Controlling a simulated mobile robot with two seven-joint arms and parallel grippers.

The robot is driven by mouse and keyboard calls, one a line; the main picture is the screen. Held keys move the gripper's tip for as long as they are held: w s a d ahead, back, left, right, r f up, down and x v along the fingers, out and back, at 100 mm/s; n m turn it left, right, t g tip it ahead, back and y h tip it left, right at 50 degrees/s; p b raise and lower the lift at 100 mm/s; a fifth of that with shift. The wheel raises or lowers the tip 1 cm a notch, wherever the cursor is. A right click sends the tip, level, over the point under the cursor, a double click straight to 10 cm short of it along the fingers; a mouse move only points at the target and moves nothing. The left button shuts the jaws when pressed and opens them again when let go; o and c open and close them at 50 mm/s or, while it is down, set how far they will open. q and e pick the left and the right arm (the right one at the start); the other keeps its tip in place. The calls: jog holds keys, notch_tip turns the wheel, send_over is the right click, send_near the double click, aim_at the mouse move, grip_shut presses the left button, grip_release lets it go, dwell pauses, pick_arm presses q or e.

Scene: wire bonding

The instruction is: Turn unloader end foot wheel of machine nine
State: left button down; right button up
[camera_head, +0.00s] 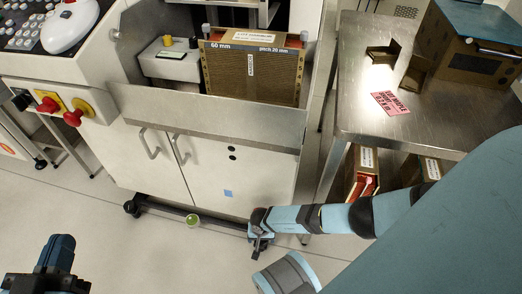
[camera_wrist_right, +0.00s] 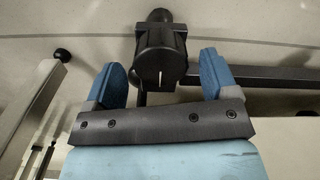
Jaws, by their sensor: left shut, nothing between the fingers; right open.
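In the head view my right gripper (camera_head: 260,226) is at the right end of the machine's (camera_head: 220,165) low dark rail and hides the wheel there. My left gripper (camera_head: 57,246) is shut and empty at the bottom left, apart from the machine. No machine number is readable.
A round yellow-green disc (camera_head: 193,220) sits on the dark rail (camera_head: 165,207), whose left end has a black foot (camera_head: 131,207). A steel table (camera_head: 350,105) stands to the right, with boxes (camera_head: 362,170) beneath. Open floor (camera_head: 90,220) lies front left.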

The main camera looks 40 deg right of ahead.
jog(key=shift+f+b, duration=0.45)
jog(key=shift+f, duration=0.5)
pick_arm(q)
jog(key=shift+w+a+r+m+h, duration=0.2)
jog(key=shift+w+m+h, duration=0.15)
jog(key=shift+m, duration=0.25)
pick_arm(e)
jog(key=c, duration=0.9)
jog(key=shift+c, duration=0.2)
jog(key=shift+m, duration=0.3)
